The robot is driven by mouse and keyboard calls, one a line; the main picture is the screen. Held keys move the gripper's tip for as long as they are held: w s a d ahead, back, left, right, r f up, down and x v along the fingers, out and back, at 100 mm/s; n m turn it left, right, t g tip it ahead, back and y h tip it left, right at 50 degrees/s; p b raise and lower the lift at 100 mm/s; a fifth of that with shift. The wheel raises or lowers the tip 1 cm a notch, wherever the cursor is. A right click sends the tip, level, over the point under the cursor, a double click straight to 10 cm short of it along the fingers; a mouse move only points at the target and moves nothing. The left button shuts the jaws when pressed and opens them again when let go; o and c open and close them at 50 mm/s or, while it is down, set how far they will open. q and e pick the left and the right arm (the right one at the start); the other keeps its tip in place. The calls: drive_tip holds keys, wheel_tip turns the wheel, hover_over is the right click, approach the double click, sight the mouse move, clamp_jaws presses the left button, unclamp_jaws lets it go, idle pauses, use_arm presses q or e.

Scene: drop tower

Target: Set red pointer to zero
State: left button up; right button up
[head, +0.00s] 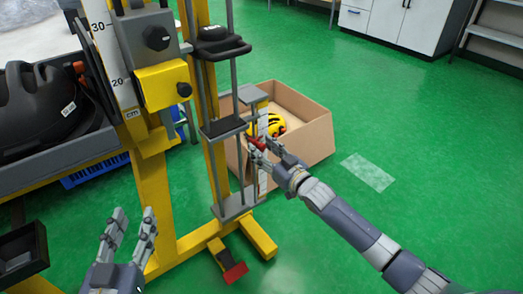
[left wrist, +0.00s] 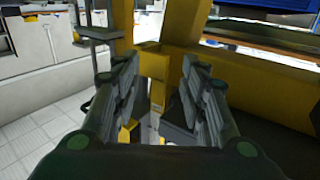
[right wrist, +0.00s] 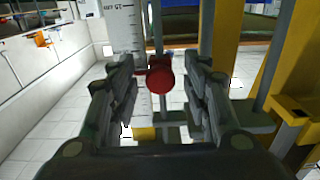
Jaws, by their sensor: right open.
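The red pointer (head: 257,143) is a small red piece beside a white vertical scale on the yellow drop tower. In the right wrist view its round red knob (right wrist: 160,80) sits in front of the scale (right wrist: 128,35), between the fingertips. My right gripper (head: 264,150) is open around the knob, with gaps on both sides; I see no contact. The zero mark cannot be read in any view. My left gripper (head: 133,217) is open and empty at the lower left, apart from the tower (head: 152,205); its spread fingers also show in the left wrist view (left wrist: 158,75).
A cardboard box (head: 308,140) holding a yellow helmet (head: 277,125) stands behind the tower. A second scale (head: 108,50) with a yellow block (head: 162,85) is at upper left. A red foot pedal (head: 235,272) lies at the tower base.

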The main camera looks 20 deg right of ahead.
sight(262, 144)
drive_tip(key=shift+w+a, duration=0.2)
drive_tip(key=shift+w, duration=0.3)
use_arm(q)
drive_tip(key=shift+d+r+t, duration=0.1)
drive_tip(key=shift+r+t, duration=0.2)
drive_tip(key=shift+r, duration=0.45)
use_arm(e)
drive_tip(key=shift+c, duration=0.5)
clamp_jaws()
drive_tip(key=shift+r, duration=0.1)
drive_tip(key=shift+r+p, duration=0.95)
drive_tip(key=shift+p, duration=0.05)
drive_tip(key=shift+r+p, duration=0.9)
drive_tip(key=shift+p, duration=0.05)
use_arm(q)
drive_tip(key=s+a+f+g+y, duration=0.1)
drive_tip(key=s+a+f+g, duration=0.1)
drive_tip(key=s+f+g, duration=0.3)
drive_tip(key=s+a+f+g+y, duration=0.1)
drive_tip(key=s+a+f+g, duration=0.2)
drive_tip(key=f, duration=0.8)
drive_tip(key=shift+s+n+g+y, duration=0.3)
drive_tip(key=shift+s+g+y, duration=0.1)
drive_tip(key=shift+s+g, duration=0.7)
drive_tip(key=shift+w, duration=0.1)
